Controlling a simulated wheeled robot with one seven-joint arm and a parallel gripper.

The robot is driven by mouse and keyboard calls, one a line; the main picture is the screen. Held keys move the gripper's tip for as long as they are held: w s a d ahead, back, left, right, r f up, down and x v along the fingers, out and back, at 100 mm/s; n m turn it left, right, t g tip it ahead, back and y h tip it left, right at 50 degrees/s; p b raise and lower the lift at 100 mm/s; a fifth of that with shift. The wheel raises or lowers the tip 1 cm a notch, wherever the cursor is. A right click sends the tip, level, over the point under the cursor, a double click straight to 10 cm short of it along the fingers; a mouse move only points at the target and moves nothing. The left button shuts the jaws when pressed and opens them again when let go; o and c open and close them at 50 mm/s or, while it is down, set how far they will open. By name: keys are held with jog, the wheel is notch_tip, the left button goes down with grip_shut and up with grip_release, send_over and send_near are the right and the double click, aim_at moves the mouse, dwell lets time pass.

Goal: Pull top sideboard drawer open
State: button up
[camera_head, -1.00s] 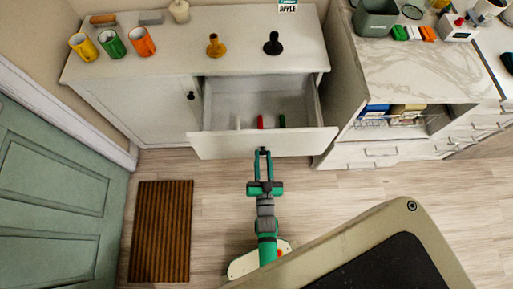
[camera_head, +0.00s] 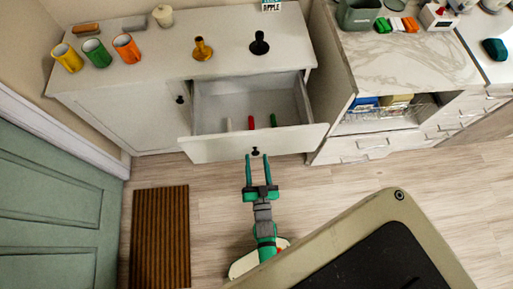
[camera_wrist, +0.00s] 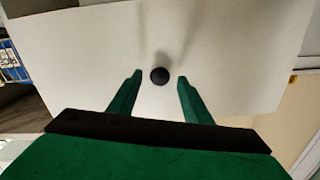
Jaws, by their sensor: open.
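The top drawer (camera_head: 215,148) of the white sideboard (camera_head: 130,85) stands pulled out, with its inside showing. Its dark round knob (camera_head: 255,151) is on the middle of the front. My gripper (camera_head: 257,157) is open in front of the drawer, its two green fingers apart with the knob between or just beyond their tips. The wrist view shows the knob (camera_wrist: 160,76) in the gap between the open fingers (camera_wrist: 158,80), touching neither. Inside the drawer lie a red item (camera_head: 251,123), a green item (camera_head: 273,120) and a pale item (camera_head: 228,125).
Yellow, green and orange cups (camera_head: 97,52) and two candlestick-like holders (camera_head: 202,48) stand on the sideboard top. A marble-topped counter (camera_head: 395,65) with an open lower rack is at the right. A striped mat (camera_head: 160,235) lies at the left.

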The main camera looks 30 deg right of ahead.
jog(key=v, duration=0.9)
jog(key=shift+s+a, duration=0.1)
jog(key=s+a+r+n+y, duration=0.3)
jog(key=a+r, duration=0.3)
jog(key=r, duration=0.3)
jog(key=s+a+r+n+g+y, duration=0.1)
jog(key=s+a+r+n+y, duration=0.3)
jog(key=r, duration=0.6)
jog(key=shift+s+a, duration=0.95)
jog(key=shift+a, duration=0.7)
jog(key=shift+r, duration=0.1)
jog(key=shift+c, duration=0.7)
jog(key=shift+c, duration=1.1)
jog(key=shift+a, duration=0.1)
